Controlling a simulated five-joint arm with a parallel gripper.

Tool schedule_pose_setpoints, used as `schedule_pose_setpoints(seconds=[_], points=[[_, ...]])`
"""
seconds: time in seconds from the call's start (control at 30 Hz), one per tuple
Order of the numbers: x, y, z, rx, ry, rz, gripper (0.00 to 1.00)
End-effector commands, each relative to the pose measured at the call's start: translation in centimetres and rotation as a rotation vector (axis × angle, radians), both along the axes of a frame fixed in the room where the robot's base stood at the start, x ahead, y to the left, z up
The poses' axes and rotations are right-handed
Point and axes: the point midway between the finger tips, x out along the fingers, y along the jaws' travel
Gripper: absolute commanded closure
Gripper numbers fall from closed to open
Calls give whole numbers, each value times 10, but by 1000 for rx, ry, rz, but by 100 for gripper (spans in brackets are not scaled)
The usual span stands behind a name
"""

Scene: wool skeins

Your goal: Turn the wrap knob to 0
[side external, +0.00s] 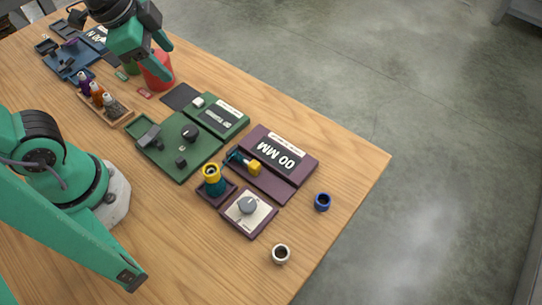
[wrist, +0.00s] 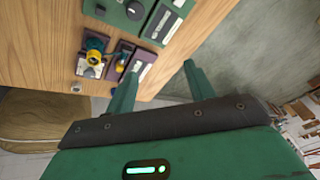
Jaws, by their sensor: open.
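A grey round knob (side external: 247,204) sits on a square white dial plate (side external: 238,220) with a purple base, near the table's front right. The knob also shows small in the wrist view (wrist: 93,60). A dark knob (side external: 189,132) stands on a green panel (side external: 165,157) further back. Its lettering is too small to read, so I cannot tell which knob is the wrap knob. My gripper (side external: 164,60) is open and empty, high above the table's far side, well away from both knobs. Its two fingers show spread in the wrist view (wrist: 162,67).
A blue cup (side external: 322,202) and white cup (side external: 281,254) are near the edge. A bottle rack (side external: 117,120) and red container (side external: 158,72) stand further back.

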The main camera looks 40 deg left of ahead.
Motion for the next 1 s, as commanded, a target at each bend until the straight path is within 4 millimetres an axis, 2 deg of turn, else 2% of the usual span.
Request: schedule_pose_setpoints(seconds=[0.2,0.53,1.0], points=[[8,-35,-13,119,31,-408,46],[10,-89,-36,276,54,-1030,46],[-9,-168,-79,448,47,-1934,46]])
